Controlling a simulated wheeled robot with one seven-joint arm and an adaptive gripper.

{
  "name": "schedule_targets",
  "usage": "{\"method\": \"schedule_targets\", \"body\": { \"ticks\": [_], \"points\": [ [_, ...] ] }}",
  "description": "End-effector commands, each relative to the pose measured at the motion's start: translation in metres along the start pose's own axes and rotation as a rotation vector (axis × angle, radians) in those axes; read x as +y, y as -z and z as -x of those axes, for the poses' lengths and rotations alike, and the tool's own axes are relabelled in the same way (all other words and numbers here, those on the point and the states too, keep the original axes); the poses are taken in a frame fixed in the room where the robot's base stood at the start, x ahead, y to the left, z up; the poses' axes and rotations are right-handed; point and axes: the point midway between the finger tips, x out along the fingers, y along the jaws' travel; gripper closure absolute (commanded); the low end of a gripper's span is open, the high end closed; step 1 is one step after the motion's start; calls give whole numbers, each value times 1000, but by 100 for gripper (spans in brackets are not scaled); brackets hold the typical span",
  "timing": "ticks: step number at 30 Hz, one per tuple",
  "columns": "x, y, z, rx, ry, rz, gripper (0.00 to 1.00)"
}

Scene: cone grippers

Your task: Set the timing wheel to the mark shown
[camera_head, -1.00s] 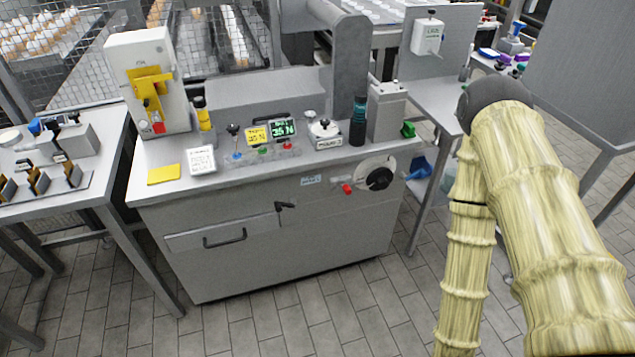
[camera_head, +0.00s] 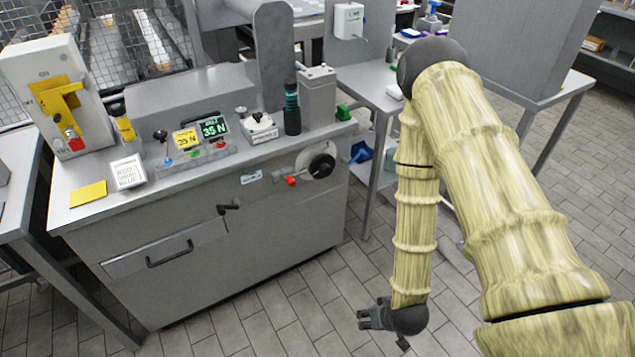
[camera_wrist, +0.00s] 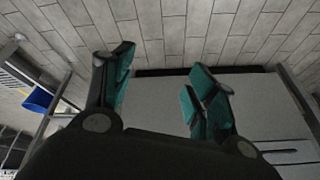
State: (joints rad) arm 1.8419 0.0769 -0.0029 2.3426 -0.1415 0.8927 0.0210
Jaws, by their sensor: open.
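A black round wheel (camera_head: 321,166) sits on a pale round plate on the machine's front face, near its right end. I take it for the timing wheel; its mark is too small to read. A red knob or handle (camera_head: 291,181) sticks out just left of it. My gripper (camera_head: 366,318) hangs low over the floor, in front of the machine and well below and right of the wheel. In the wrist view my gripper (camera_wrist: 162,72) is open with nothing between its dark green fingers. The wheel does not show there.
A side table (camera_head: 365,95) stands to the right. The tiled floor before the machine is free.

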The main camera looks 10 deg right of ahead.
Motion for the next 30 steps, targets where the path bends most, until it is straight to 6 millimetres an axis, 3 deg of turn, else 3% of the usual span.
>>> {"method": "schedule_targets", "body": {
  "ticks": [1,3,8,12,18,24,30],
  "points": [
    [1,26,-24,80,19,9,43],
    [-1,66,-38,189,47,23,43],
    [-6,156,-55,439,115,60,43],
    [-10,232,-54,656,177,94,43],
    [-16,320,-31,932,265,145,43],
    [-20,365,-5,1091,321,180,43],
    [-23,380,2,1128,334,188,43]
  ]
}}
